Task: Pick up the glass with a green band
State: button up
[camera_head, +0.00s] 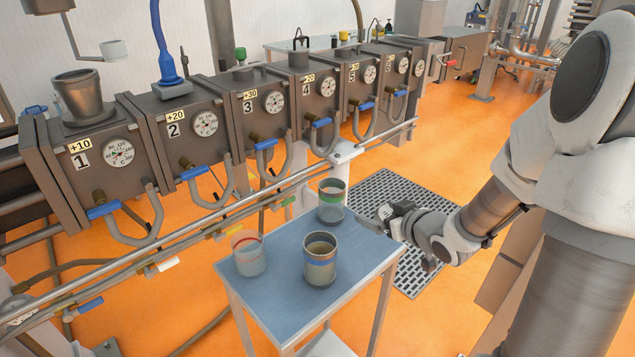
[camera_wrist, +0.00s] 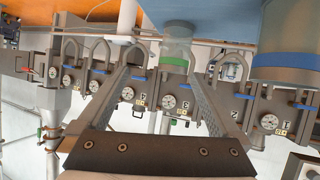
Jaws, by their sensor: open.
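The glass with a green band (camera_head: 332,201) stands upright at the back corner of the small blue-topped table (camera_head: 283,316). In the upside-down wrist view the same glass (camera_wrist: 176,43) lies ahead, beyond the fingertips and a little right of the middle between them. My gripper (camera_head: 372,214) is just right of this glass in the head view, at about its height. In the wrist view my gripper (camera_wrist: 158,76) is open with nothing between its fingers. I cannot tell the exact gap to the glass.
A glass with a blue band (camera_head: 320,262) stands in front; it also shows in the wrist view (camera_wrist: 288,40). A glass with a red band (camera_head: 248,254) stands at left. Behind runs a row of numbered machine blocks (camera_head: 188,131) with gauges, blue-handled pipes and a long rail.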

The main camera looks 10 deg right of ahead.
aim_at(340, 206)
jog(key=shift+y, duration=0.8)
jog(key=x, duration=0.4)
jog(key=a+b+x, duration=0.1)
jog(key=x, duration=0.3)
jog(key=s+b+x, duration=0.1)
jog(key=x, duration=0.4)
jog(key=shift+a+f, duration=0.2)
jog(key=shift+f, duration=0.1)
jog(key=x, duration=0.3)
jog(key=b+x, duration=0.1)
jog(key=x, duration=0.1)
jog(key=shift+w+a+r, duration=0.2)
jog(key=shift+w+a, duration=0.05)
jog(key=shift+w, duration=0.15)
jog(key=shift+r, duration=0.1)
jog(key=c, duration=1.3)
